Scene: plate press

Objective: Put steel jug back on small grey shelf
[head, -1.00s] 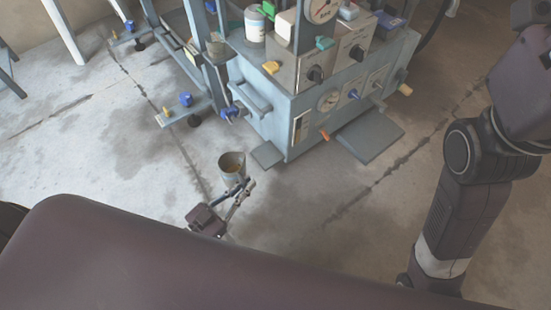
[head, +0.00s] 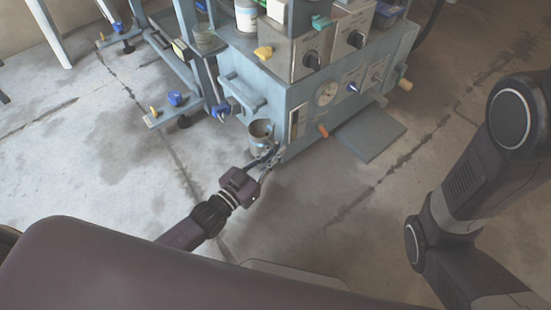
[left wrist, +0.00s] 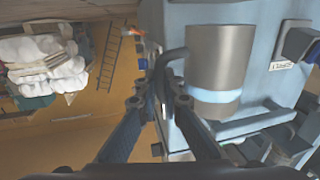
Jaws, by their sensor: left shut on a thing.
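The steel jug (head: 262,142) is upright, close in front of the lower left corner of the blue-grey press in the head view. Its open top shows a brownish inside. My left gripper (head: 266,163) is shut on its handle. In the left wrist view the jug (left wrist: 220,60) is a grey cylinder with a pale blue band near its bottom, and the gripper (left wrist: 168,85) closes on the handle at its left. A flat grey ledge (left wrist: 258,122) on the press, possibly the small grey shelf, shows below and behind the jug; I cannot tell whether they touch. My right gripper is out of view.
The press (head: 285,95) carries knobs, a gauge and a side handle. A larger flat grey plate (head: 370,135) sticks out low at its right. A frame foot with a blue knob (head: 175,98) stands at left. The concrete floor in front is clear.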

